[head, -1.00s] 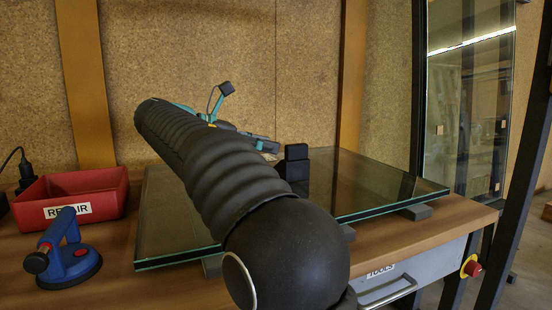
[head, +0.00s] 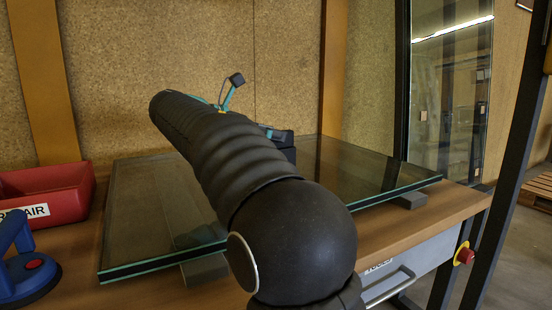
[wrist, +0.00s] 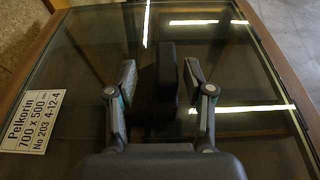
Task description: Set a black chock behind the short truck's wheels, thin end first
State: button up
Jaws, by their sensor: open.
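In the wrist view my gripper (wrist: 160,64) is open, one finger on each side of a dark upright block (wrist: 167,72). The block stands over the glass pane, with clear gaps to the fingers. I cannot tell from its shape whether it is the black chock or which end is thin. In the head view my arm hides most of the gripper and the block. The glass pane (head: 148,215) lies flat on grey supports (head: 205,270) on the wooden bench. A label (wrist: 31,121) is on the pane at left. No truck or wheels show.
A red bin (head: 62,192) and a blue suction lifter (head: 28,275) are at the bench's left. A drawer (head: 400,272) and red stop button (head: 465,256) are at the front right. A dark post (head: 508,170) stands at the right. Upright glass leans behind.

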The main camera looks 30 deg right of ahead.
aim_at(292, 138)
jog(key=x, duration=0.1)
jog(key=b+x, duration=0.1)
jog(key=x, duration=0.3)
jog(key=shift+s+d+f+b, duration=0.1)
jog(key=shift+s+b, duration=0.25)
grip_shut()
